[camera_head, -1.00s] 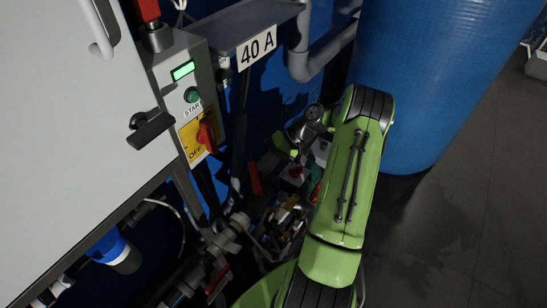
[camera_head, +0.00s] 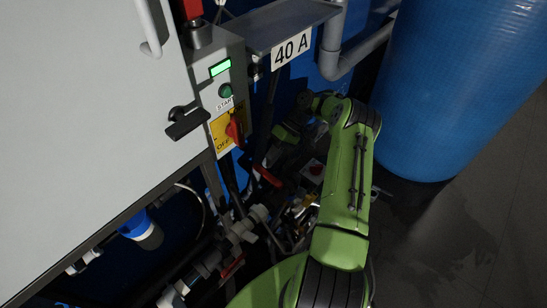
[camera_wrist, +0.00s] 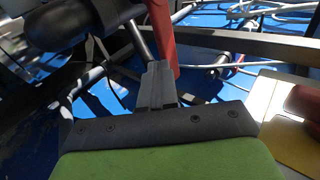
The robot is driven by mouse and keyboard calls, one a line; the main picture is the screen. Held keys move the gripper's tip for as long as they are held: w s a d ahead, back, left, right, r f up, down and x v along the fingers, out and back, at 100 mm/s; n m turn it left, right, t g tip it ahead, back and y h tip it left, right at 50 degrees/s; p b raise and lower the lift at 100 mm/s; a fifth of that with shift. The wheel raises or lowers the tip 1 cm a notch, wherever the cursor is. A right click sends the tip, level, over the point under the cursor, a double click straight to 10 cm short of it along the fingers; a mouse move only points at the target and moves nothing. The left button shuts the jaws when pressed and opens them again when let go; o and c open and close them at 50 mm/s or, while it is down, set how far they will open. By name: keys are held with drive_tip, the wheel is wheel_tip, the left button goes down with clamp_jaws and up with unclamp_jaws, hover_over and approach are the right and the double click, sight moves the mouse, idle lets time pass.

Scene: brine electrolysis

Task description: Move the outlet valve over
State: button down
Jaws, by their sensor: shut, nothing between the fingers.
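A red lever handle (camera_head: 266,176) shows below the control box in the head view and lies at a slant. It looks like the outlet valve's handle, but its valve body is hard to make out. A red bar (camera_wrist: 161,35), likely the same handle, rises at the top middle of the wrist view. My gripper's grey fingers (camera_wrist: 157,85) are shut and empty, right beside the lower end of the bar. I cannot tell whether they touch it. In the head view my wrist is near the handle, and the fingertips are not clear in the shadow.
A second red handle (camera_head: 232,268) sits on lower pipework. A large blue tank (camera_head: 455,90) stands right of my arm. Dark floor (camera_head: 480,230) is open at the lower right.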

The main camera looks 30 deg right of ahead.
drive_tip(key=shift+w+a, duration=0.1)
drive_tip(key=shift+a, duration=0.05)
idle(0.5)
drive_tip(key=shift+s+a+f, duration=0.1)
drive_tip(key=shift+s+f, duration=0.15)
drive_tip(key=shift+s, duration=0.45)
drive_tip(key=p+v, duration=0.1)
drive_tip(key=v, duration=1.1)
drive_tip(key=shift+w+r, duration=0.3)
drive_tip(key=shift+w, duration=0.05)
